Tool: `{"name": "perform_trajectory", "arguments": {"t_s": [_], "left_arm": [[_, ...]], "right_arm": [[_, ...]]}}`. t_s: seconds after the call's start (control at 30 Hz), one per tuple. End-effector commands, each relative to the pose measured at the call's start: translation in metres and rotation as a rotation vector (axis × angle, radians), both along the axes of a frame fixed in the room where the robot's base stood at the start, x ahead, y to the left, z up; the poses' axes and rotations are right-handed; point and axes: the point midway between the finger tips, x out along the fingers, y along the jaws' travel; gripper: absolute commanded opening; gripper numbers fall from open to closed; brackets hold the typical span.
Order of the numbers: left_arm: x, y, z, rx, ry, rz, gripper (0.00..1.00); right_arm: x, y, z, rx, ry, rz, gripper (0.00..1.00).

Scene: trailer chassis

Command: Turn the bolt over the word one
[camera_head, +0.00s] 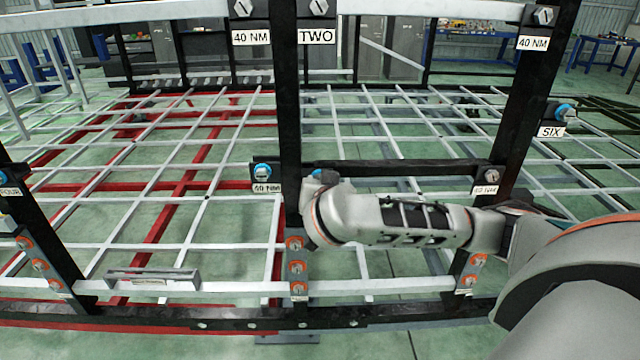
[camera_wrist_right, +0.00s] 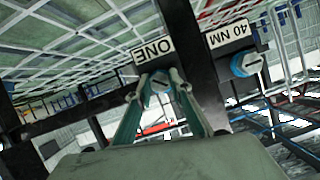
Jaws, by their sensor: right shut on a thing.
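The bolt over the word ONE (camera_wrist_right: 160,84) shows in the right wrist view, between the fingertips of my right gripper (camera_wrist_right: 161,78). The fingers are shut on its head. The white ONE label (camera_wrist_right: 153,48) beside it appears upside down in this view. In the head view, my right arm comes in from the right and its wrist covers the ONE label and most of the bolt on the middle black post (camera_head: 290,110). Only a bit of blue (camera_head: 316,173) shows at the post there. My left gripper is in neither view.
A blue-ringed bolt (camera_head: 262,170) over a 40 NM label (camera_head: 267,188) sits just left of the post; it also shows in the wrist view (camera_wrist_right: 246,63). Orange-ringed bolts (camera_head: 297,267) line the post below. A grey metal channel piece (camera_head: 150,279) lies at lower left.

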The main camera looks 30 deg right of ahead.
Motion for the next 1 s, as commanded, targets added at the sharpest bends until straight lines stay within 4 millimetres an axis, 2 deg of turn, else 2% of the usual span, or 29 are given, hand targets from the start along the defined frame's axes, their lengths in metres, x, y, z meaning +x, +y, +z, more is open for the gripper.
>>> {"name": "perform_trajectory", "arguments": {"t_s": [0.03,0.23,0.27,0.3,0.33,0.73,1.0], "left_arm": [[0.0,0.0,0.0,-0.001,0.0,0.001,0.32],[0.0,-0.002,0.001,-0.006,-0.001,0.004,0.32],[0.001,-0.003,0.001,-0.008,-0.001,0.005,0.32],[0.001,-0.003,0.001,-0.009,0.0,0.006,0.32],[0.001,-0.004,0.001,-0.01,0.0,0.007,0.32],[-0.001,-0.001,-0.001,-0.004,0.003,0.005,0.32],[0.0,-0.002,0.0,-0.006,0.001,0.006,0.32]], "right_arm": [[0.002,-0.003,0.005,-0.006,-0.013,-0.004,0.0],[0.002,-0.003,0.005,-0.006,-0.014,-0.005,0.0],[0.002,-0.003,0.005,-0.006,-0.014,-0.005,0.23],[0.002,-0.003,0.005,-0.006,-0.014,-0.005,0.33],[0.002,-0.003,0.005,-0.006,-0.014,-0.005,0.38],[-0.002,0.001,0.003,-0.001,-0.005,-0.001,0.38],[-0.03,0.016,0.017,-0.002,-0.009,0.002,0.38]]}}
